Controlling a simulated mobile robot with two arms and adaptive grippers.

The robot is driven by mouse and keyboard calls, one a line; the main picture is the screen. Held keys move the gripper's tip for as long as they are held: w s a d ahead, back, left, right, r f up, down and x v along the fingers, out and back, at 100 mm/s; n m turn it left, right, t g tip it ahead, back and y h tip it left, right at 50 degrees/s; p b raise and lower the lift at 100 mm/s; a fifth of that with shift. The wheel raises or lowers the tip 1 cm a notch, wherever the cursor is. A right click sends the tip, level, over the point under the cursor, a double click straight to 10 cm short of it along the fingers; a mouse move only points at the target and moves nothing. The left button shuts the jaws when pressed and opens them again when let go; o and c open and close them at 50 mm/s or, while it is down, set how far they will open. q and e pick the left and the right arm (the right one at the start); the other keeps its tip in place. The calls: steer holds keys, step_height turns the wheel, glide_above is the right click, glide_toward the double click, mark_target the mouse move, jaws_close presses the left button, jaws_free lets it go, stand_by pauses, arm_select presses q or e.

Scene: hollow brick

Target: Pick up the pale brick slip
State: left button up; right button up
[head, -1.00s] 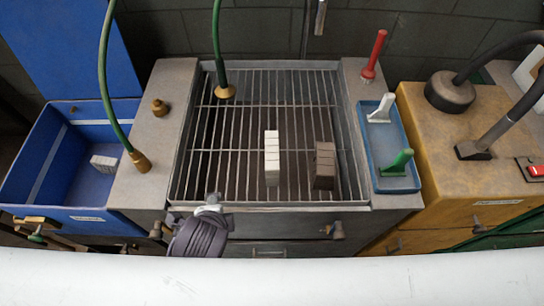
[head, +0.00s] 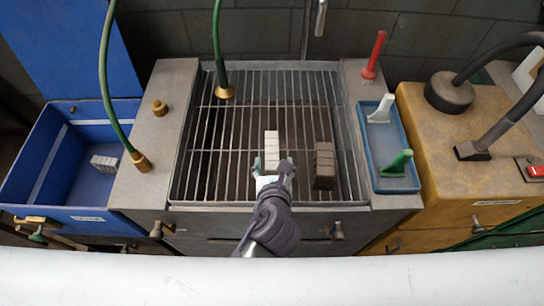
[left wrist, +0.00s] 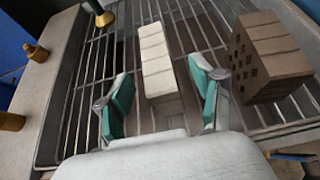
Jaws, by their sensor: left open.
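The pale brick slip (head: 271,147) stands on the wire rack, left of a dark brown brick. It is a white block with several groove lines across it, and it also shows in the left wrist view (left wrist: 158,58). My left gripper (head: 272,168) is open at the near end of the pale slip. In the left wrist view, its two teal-padded fingers (left wrist: 160,84) are on either side of the slip's near end, with gaps visible on both sides. My right gripper is not in view.
The dark brick (head: 324,165) with holes stands close to the right of my left gripper. A wire rack (head: 225,165) lies under both. Green hoses (head: 104,75) hang at left. A blue tray (head: 393,184) with brushes is at right. A blue bin (head: 88,213) holds another pale block (head: 104,163).

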mark_target(272, 154)
arm_select(q)
steer(key=shift+a+f+p+x, duration=0.1)
steer(key=shift+f+p+x, duration=0.05)
steer(key=shift+x, duration=1.65)
steer(key=shift+a+f+p+x, duration=0.1)
steer(key=shift+f+p+x, duration=0.05)
steer(key=shift+x, duration=1.6)
steer(key=shift+s, duration=0.2)
jaws_close()
